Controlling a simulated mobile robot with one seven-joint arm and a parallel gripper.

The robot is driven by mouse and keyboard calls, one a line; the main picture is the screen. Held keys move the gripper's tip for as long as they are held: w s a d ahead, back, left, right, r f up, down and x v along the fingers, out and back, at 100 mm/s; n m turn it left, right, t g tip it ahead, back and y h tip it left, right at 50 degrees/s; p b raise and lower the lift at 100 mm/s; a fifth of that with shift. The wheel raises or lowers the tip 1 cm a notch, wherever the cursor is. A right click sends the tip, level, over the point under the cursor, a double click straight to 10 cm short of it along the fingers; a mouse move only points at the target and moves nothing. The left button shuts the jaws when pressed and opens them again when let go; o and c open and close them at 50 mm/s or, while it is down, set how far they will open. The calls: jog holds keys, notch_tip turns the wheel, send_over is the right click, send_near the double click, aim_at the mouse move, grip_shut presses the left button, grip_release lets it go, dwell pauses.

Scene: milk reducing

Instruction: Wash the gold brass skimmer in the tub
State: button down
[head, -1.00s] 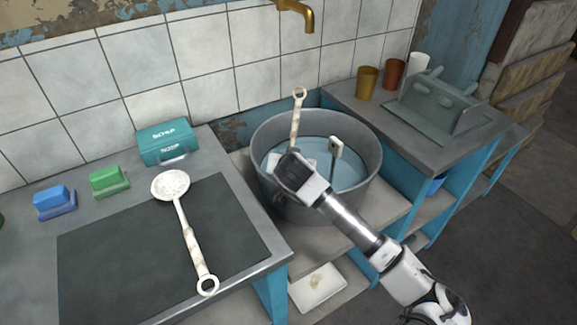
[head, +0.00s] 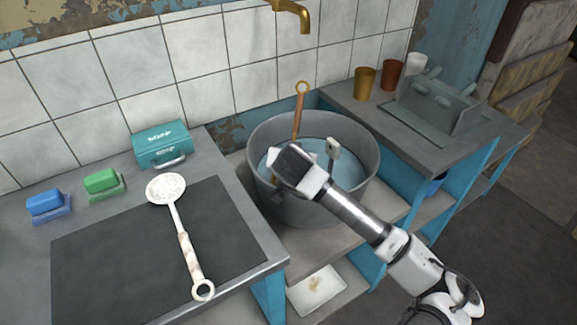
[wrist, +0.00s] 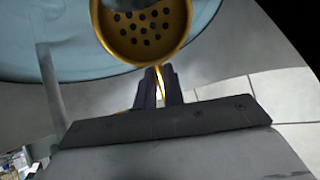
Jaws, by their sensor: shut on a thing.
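The gold brass skimmer shows in the wrist view as a perforated gold bowl (wrist: 143,32) over pale blue water. In the head view its brown-gold handle (head: 299,110) rises from the tub, with a ring at the top; its bowl is hidden there. My gripper (wrist: 159,86) is shut on the skimmer, on a thin gold part just by the bowl. In the head view my gripper (head: 283,180) reaches into the tub from the right, its fingers mostly hidden. The tub (head: 362,160) is a round grey metal basin holding water.
A whitish, blotchy skimmer (head: 183,232) lies on the dark mat of the left counter. A teal soap box (head: 161,147), a green sponge (head: 101,181) and a blue sponge (head: 45,203) stand behind it. A brass tap (head: 303,14) hangs above. A rack (head: 435,110) and cups stand right.

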jog(key=shift+s+a+r+p, duration=0.15)
jog(key=shift+r+p, duration=0.1)
jog(key=shift+r, duration=0.7)
jog(key=shift+w+a+r+p, duration=0.1)
jog(key=shift+a+r+p, duration=0.1)
jog(key=shift+r, duration=0.7)
notch_tip(320, 180, up, 7)
jog(key=p, duration=0.1)
jog(key=shift+p, duration=0.35)
jog(key=shift+s+f, duration=0.1)
